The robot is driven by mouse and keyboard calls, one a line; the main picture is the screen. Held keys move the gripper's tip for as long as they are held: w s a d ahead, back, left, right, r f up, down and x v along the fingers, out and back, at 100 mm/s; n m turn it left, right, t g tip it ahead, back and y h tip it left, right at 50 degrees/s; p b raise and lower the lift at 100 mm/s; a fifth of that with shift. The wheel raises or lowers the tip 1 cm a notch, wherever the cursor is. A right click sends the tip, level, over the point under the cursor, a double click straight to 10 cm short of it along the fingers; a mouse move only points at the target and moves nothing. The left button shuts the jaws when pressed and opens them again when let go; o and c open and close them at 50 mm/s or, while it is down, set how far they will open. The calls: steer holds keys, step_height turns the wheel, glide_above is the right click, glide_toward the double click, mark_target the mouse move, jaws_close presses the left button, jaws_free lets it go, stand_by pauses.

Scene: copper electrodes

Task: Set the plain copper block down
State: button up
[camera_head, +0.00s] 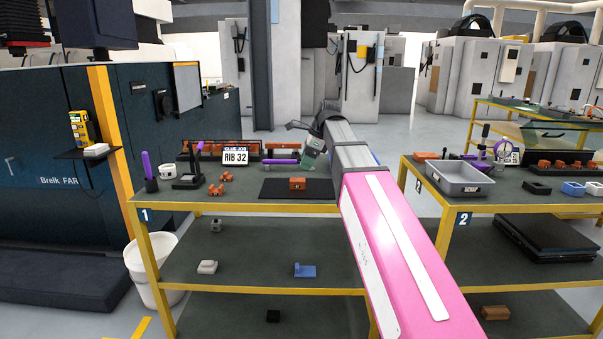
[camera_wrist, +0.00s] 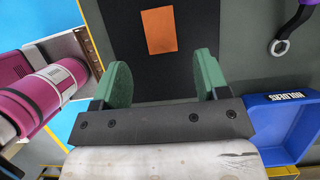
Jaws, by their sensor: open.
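A copper block (camera_head: 297,184) lies on a black mat (camera_head: 270,189) on table 1. A small dark mark shows on its front face in the head view. In the wrist view its plain orange top (camera_wrist: 159,31) faces the camera on the mat (camera_wrist: 203,25), beyond the fingertips. My gripper (camera_head: 309,160) is above the table near the back of the mat in the head view. In the wrist view my gripper (camera_wrist: 163,68) is open, with green finger pads wide apart and nothing between them. The block is apart from both pads.
Small copper pieces (camera_head: 218,188) lie left of the mat. A RIB 32 sign (camera_head: 235,154) and a copper-filled rack stand behind. A blue HOLDERS tray (camera_wrist: 290,125) is at the right in the wrist view. Table 2, at right, holds a grey SCRAP tray (camera_head: 457,180).

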steer(key=v, duration=0.4)
steer(key=shift+d+r, duration=0.1)
steer(key=shift+r, duration=0.15)
